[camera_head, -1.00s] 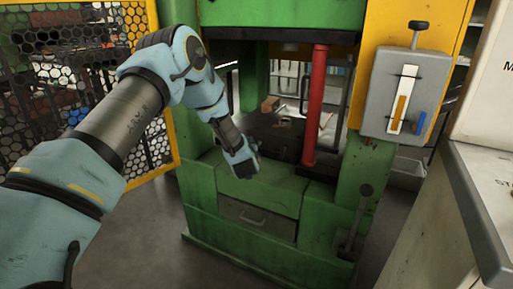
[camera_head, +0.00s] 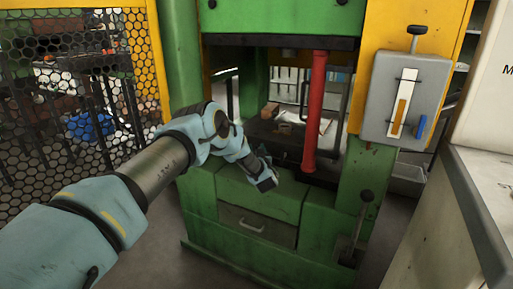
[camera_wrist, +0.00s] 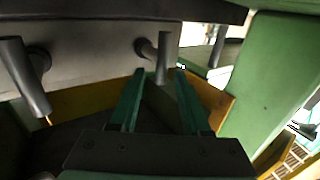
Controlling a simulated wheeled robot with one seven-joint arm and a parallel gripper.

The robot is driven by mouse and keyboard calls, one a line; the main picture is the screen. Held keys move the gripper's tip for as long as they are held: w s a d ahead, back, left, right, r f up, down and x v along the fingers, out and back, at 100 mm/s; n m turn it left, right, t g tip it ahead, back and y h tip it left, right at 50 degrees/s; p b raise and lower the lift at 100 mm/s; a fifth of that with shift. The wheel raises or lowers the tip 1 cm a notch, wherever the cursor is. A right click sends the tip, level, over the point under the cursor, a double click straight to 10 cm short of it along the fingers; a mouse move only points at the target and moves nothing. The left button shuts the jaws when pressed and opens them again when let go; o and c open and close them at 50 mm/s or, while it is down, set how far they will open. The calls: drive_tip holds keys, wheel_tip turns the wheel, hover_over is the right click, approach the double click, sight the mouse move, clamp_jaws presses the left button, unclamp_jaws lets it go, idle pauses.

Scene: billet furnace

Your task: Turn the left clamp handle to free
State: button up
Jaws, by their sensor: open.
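The wrist view shows two dark grey clamp handles with cylindrical grips on a pale grey block under a dark plate. One handle (camera_wrist: 24,78) is at the left edge. The other handle (camera_wrist: 163,56) is near the middle, its grip pointing down. My gripper (camera_wrist: 158,73) is open, its two green fingers pointing toward the middle handle. That grip appears between the fingertips; I cannot tell whether it lies within their reach. In the head view my gripper (camera_head: 265,181) is at the front of the green press (camera_head: 250,200), below its opening. I cannot make out the clamp handles there.
A red column (camera_head: 314,115) stands at the right of the press opening. A grey lever box (camera_head: 405,100) is mounted on the right post, with a floor lever (camera_head: 359,220) below. A yellow-framed mesh guard (camera_head: 150,60) stands left. A green post (camera_wrist: 265,85) is close on the right.

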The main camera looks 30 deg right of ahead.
drive_tip(key=shift+w+d, duration=0.3)
drive_tip(key=shift+w, duration=0.3)
clamp_jaws()
idle(0.3)
